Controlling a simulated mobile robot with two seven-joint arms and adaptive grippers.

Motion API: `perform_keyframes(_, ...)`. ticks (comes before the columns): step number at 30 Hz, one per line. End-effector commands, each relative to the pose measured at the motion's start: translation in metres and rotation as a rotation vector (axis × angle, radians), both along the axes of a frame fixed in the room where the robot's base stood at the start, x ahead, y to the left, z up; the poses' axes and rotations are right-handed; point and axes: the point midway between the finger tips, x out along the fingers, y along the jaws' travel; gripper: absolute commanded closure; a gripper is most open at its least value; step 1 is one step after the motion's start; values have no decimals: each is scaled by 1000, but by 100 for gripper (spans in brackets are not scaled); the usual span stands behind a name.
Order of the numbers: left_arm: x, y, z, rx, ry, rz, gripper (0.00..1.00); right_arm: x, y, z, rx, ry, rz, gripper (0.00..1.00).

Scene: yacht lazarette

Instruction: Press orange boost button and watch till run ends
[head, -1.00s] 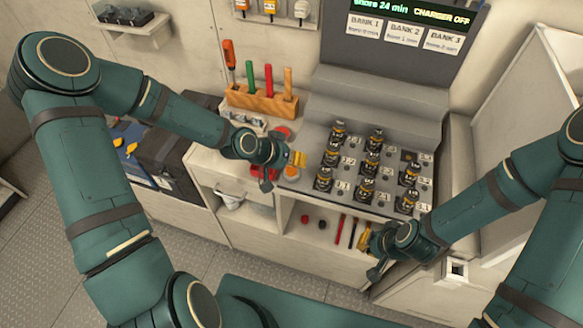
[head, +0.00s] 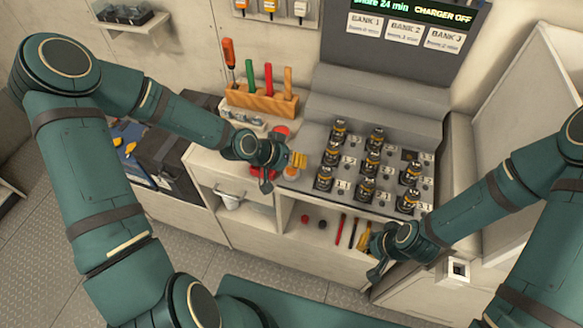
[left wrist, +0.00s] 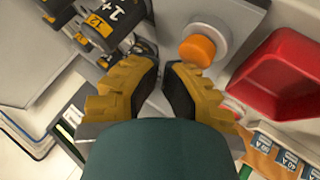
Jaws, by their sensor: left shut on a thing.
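The orange boost button (left wrist: 198,50) sits in a round grey collar in the left wrist view, just beyond my left fingertips and apart from them. It also shows in the head view (head: 291,172), beside my left gripper (head: 298,160). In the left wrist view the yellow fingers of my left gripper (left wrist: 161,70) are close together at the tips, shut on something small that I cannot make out. The screen (head: 415,12) at the top reads "Shore 24 min" and "CHARGER OFF". My right gripper (head: 370,245) hangs by the cabinet's front; its fingers are too unclear to judge.
Several black cells (head: 366,165) stand in rows on the grey panel. A red tray (left wrist: 285,75) lies beside the button. A wooden rack (head: 262,101) of tools stands behind. An open shelf (head: 320,235) below holds tools.

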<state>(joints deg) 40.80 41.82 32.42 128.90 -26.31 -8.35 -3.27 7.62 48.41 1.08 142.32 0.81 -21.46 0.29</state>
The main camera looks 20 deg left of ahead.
Motion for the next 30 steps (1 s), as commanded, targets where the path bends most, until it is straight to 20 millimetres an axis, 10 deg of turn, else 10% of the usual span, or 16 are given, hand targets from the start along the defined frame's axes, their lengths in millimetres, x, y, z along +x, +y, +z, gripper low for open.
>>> perform_keyframes(30, 0, 0, -8, 0, 0, 0, 100, 0, 0, -6, 0, 0, 0, 100)
